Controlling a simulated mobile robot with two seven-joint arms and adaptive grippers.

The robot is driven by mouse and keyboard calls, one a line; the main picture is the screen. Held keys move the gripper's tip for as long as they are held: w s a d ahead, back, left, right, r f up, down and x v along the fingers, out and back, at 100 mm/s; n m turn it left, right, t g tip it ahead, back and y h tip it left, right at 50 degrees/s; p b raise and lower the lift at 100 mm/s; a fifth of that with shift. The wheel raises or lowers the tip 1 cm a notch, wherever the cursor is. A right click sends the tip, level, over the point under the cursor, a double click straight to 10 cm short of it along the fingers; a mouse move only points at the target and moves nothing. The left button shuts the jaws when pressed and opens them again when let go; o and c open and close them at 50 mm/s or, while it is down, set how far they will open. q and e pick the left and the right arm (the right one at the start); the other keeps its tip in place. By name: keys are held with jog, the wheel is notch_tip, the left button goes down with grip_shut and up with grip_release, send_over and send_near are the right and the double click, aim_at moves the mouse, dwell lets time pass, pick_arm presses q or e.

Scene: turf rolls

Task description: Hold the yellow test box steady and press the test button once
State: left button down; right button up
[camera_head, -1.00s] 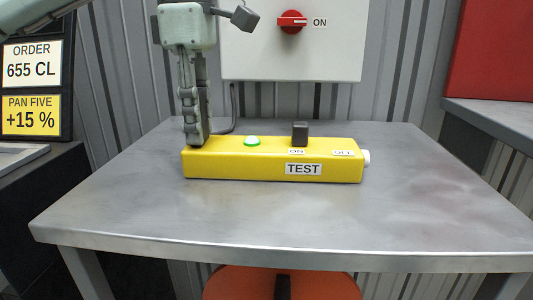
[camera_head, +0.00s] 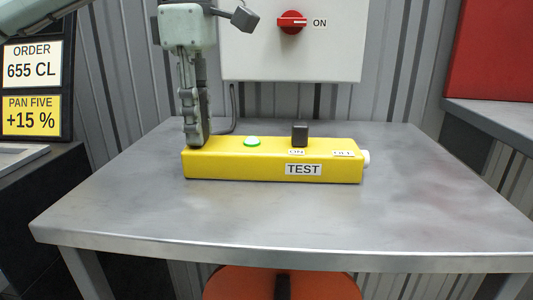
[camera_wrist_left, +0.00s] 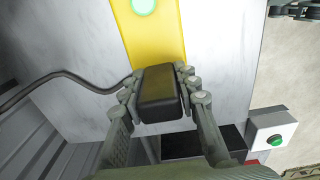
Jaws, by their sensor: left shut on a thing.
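The yellow test box (camera_head: 240,166) lies lengthwise on the metal table, with a TEST label on its front. On its top are a green-ringed pale dome (camera_head: 252,141) and a black block (camera_head: 300,133) by the ON label; OFF is marked further right. A white round stub (camera_head: 366,158) sticks out of its right end. My left gripper (camera_head: 197,138) points down at the box's left end. In the left wrist view its fingers (camera_wrist_left: 158,78) are shut around a dark block (camera_wrist_left: 160,100) at that end, with the green dome (camera_wrist_left: 144,6) beyond.
The metal table (camera_head: 280,225) is clear in front and to the right of the box. A wall panel (camera_head: 345,55) with a red switch stands behind. A dark cable (camera_head: 233,110) runs behind the box. An orange seat (camera_head: 250,284) is below the front edge.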

grip_shut()
dwell(1.1)
